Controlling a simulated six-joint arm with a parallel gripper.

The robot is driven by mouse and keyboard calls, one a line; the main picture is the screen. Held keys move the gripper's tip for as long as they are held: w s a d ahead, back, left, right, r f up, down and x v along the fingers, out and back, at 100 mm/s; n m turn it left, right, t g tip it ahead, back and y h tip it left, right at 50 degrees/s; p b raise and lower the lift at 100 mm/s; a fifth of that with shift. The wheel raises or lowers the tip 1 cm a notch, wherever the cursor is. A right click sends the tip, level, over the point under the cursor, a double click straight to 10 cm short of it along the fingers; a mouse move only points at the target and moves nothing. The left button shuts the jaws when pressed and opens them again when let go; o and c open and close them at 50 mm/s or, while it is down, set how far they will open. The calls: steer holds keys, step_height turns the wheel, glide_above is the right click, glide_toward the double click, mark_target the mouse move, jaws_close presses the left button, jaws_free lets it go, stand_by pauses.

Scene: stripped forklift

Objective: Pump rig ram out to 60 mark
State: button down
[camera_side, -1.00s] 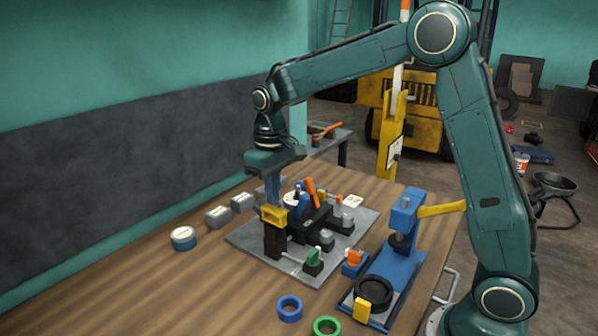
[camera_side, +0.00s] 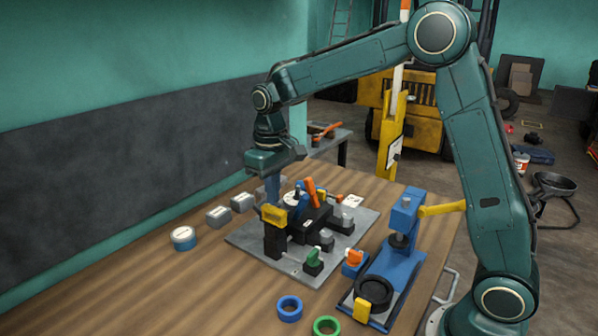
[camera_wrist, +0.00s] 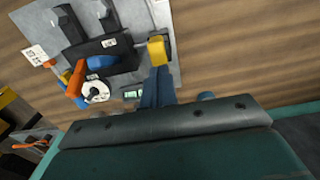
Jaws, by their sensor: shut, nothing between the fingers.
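The pump rig stands on a grey metal plate (camera_side: 247,240) on the bench. It has a black block (camera_side: 308,222) with an orange lever and a white round dial; the dial (camera_wrist: 96,91) also shows in the wrist view. A yellow block (camera_side: 274,217) tops a black post at the rig's near left. My gripper (camera_side: 272,203) points down with its blue fingers shut and empty, their tips at the yellow block. The wrist view shows the fingertips (camera_wrist: 157,70) against or just over the yellow block (camera_wrist: 158,50); contact is unclear. No 60 mark is legible.
A blue press (camera_side: 402,250) with a yellow handle stands right of the plate. Blue (camera_side: 289,308) and green (camera_side: 327,327) rings lie in front. The bench's front left is clear.

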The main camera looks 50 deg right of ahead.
mark_target(274, 209)
steer(key=shift+f, duration=0.2)
steer(key=shift+f, duration=2.3)
steer(key=shift+r, duration=2.5)
steer(key=shift+f, duration=0.15)
